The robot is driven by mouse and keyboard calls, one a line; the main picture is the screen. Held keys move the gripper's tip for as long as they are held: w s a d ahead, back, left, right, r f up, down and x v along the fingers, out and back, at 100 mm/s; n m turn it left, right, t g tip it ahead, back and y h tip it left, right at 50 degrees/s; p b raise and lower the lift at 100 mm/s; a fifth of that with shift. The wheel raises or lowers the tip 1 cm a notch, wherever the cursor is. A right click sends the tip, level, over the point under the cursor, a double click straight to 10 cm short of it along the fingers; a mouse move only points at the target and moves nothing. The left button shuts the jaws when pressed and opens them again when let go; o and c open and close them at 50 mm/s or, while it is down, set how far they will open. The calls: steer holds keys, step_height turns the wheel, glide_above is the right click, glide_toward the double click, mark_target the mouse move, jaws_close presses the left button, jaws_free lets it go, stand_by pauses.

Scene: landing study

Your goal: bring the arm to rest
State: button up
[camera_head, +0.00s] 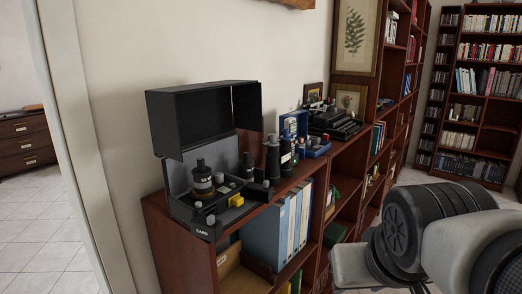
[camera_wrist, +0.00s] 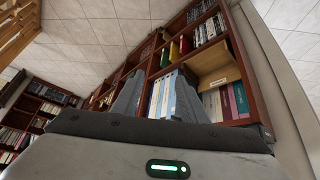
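My arm (camera_head: 425,240) shows at the lower right of the head view, in front of the bookcases, and is bent. My gripper's end cannot be made out there. In the wrist view my gripper (camera_wrist: 158,84) has its two grey fingers apart, with only distant shelves and binders showing between them. It holds nothing that I can see. A small green light is lit on the gripper body.
A low wooden bookcase (camera_head: 165,237) along the wall bears an open black case (camera_head: 205,118), dark bottle-like items and a typewriter (camera_head: 334,122). Tall bookcases (camera_head: 468,190) stand at the back right. A doorway with tiled floor (camera_head: 40,235) is at left.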

steer(key=s+a, duration=0.2)
steer(key=s, duration=0.1)
step_height(320, 180, up, 17)
steer(key=p, duration=1.7)
steer(key=shift+r+g+y+p, duration=0.15)
steer(key=shift+g+y+p, duration=0.15)
steer(key=shift+g+p, duration=0.1)
steer(key=shift+w+d, duration=0.1)
steer(key=shift+c, duration=0.2)
